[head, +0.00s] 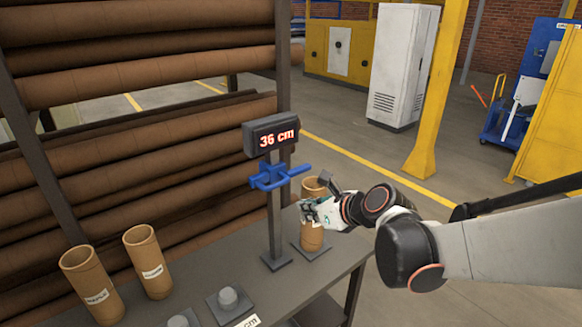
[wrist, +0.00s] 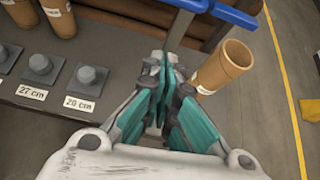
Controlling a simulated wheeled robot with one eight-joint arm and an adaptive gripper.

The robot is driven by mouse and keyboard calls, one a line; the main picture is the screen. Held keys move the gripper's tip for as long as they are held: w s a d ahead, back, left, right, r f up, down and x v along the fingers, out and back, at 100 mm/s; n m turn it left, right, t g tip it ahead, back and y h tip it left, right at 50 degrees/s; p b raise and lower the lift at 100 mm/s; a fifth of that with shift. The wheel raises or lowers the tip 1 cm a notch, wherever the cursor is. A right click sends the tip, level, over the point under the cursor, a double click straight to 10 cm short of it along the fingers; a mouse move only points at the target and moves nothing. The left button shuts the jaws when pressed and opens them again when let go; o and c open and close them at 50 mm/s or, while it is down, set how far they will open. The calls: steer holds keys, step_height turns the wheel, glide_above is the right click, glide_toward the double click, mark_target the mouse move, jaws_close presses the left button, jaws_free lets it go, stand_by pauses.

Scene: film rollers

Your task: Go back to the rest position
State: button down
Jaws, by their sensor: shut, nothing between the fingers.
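My gripper (head: 308,212) is at the right end of the table, in front of a brown cardboard roller (head: 312,240) and partly hiding it. In the wrist view my gripper (wrist: 165,75) has its teal fingers together with nothing between them. The roller (wrist: 224,66) shows just right of the fingers there. It stands on a dark plate beside the measuring post. I cannot tell whether the fingers touch it. My arm reaches in from the right.
The measuring post has a blue clamp (head: 272,177) and a display (head: 271,136) reading 36 cm. Two more rollers (head: 91,284) (head: 147,262) stand on the table's left. Grey pegs (head: 228,298) sit near the front. A rack of long tubes (head: 150,75) stands behind. Floor right of the table is clear.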

steer(key=s+d+f+n+h+b, duration=0.2)
steer(key=s+d+n, duration=0.2)
steer(key=s+n, duration=0.3)
steer(key=s+d+f+n+g+h+b, duration=0.1)
steer(key=s+d+n+h+b, duration=0.1)
steer(key=s+n, duration=0.6)
steer(key=s+d+f+n+g+h+b, duration=0.1)
steer(key=s+d+n, duration=0.4)
steer(key=n, duration=0.8)
steer(key=s+f+h+b, duration=0.1)
steer(key=s, duration=0.2)
steer(key=shift+d+f+b, duration=0.3)
steer(key=shift+b, duration=0.1)
